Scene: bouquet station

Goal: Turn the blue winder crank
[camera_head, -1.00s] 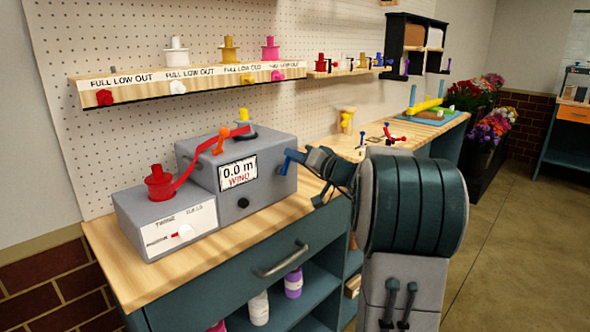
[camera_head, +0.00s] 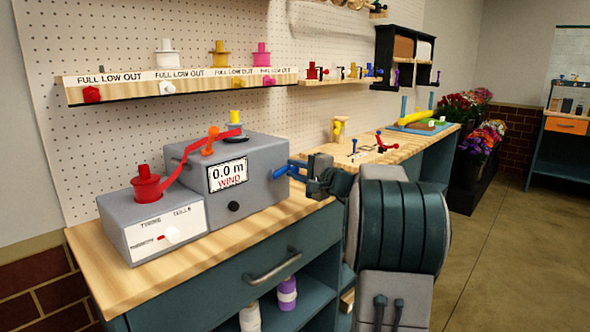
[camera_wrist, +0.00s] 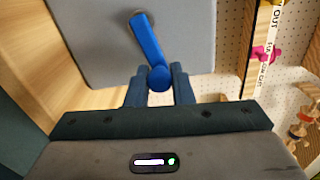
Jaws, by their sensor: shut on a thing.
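The grey winder box (camera_head: 208,209) stands on the wooden bench top. Its display (camera_head: 228,172) reads "0.0 m WIND". The blue crank (camera_head: 289,171) sticks out from its right side. In the wrist view the crank arm (camera_wrist: 147,40) runs from its hub down to the handle knob (camera_wrist: 159,78). My gripper (camera_head: 312,180) is at the winder's right side, and in the wrist view its fingers (camera_wrist: 160,90) are on either side of the knob, shut on it. A red ribbon (camera_head: 196,160) runs from the red spool (camera_head: 147,184) past an orange piece (camera_head: 211,140) on the winder.
A lower grey box (camera_head: 165,231) with a dial adjoins the winder on the left. A shelf (camera_head: 125,94) with spools hangs on the pegboard above. A red tool (camera_head: 385,144) and a yellow holder (camera_head: 338,128) are farther along the bench. Open floor lies at the right.

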